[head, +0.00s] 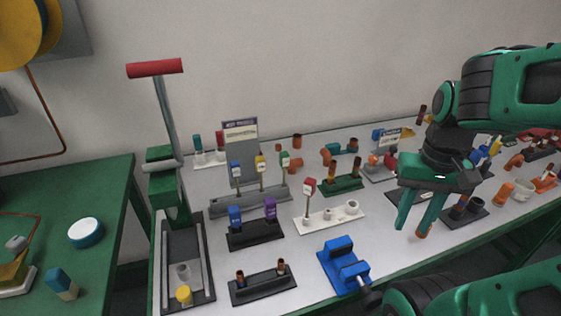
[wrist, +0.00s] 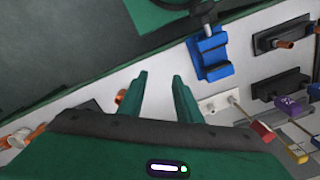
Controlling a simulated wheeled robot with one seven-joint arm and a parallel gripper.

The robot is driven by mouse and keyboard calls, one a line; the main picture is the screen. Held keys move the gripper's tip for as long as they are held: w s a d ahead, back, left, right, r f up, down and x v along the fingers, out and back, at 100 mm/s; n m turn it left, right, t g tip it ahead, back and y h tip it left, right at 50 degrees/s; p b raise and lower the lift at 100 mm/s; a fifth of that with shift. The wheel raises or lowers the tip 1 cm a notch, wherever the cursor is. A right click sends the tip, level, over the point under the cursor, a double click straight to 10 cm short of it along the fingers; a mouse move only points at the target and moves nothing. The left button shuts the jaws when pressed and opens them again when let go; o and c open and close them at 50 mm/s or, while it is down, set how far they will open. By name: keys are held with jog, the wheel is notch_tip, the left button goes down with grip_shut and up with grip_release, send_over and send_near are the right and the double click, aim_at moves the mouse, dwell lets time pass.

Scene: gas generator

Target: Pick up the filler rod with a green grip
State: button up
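The filler rod with a green grip (head: 284,160) stands upright at the right end of a grey rack (head: 220,206) in the head view. Rods with blue (head: 235,170) and yellow (head: 260,164) grips stand left of it in the same rack. I cannot make out the green grip in the wrist view. My gripper (head: 418,220) is on the right side of the table, well to the right of the green grip, pointing down. Its two fingers are apart with nothing between them; they also show in the wrist view (wrist: 158,82).
A red-grip rod (head: 309,187) stands in a white rack, and blue and purple pieces stand in a black rack (head: 256,239). A blue vise (head: 342,265) sits at the front edge. A tall lever tool with a red handle (head: 155,68) stands left. Copper fittings crowd the right.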

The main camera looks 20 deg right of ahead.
jog(key=shift+o, duration=1.4)
jog(key=shift+s+d+r, duration=0.1)
jog(key=w+a+r+m, duration=0.2)
jog(key=w+m, duration=0.1)
jog(key=w, duration=0.5)
jog(key=w+a+r+m, duration=0.2)
jog(key=w+m, duration=0.1)
jog(key=w, duration=0.5)
jog(key=w+a+m, duration=0.2)
jog(key=w+a, duration=0.2)
jog(key=w, duration=0.1)
jog(key=w+a+m, duration=0.1)
jog(key=w+a, duration=0.3)
jog(key=w, duration=0.1)
jog(key=w+a+f+m, duration=0.1)
jog(key=w+a+m, duration=0.1)
jog(key=w+a, duration=0.3)
jog(key=shift+w+f+m, duration=0.1)
jog(key=shift+w+m, duration=0.2)
jog(key=shift+w, duration=0.1)
jog(key=shift+s+a, duration=0.1)
jog(key=shift+a, duration=0.15)
send_over(284, 173)
notch_tip(284, 173, down, 5)
jog(key=shift+s+d+r, duration=0.1)
jog(key=shift+w+f, duration=0.15)
jog(key=shift+f, duration=1.3)
jog(key=shift+w+f, duration=0.15)
jog(key=shift+f, duration=1.3)
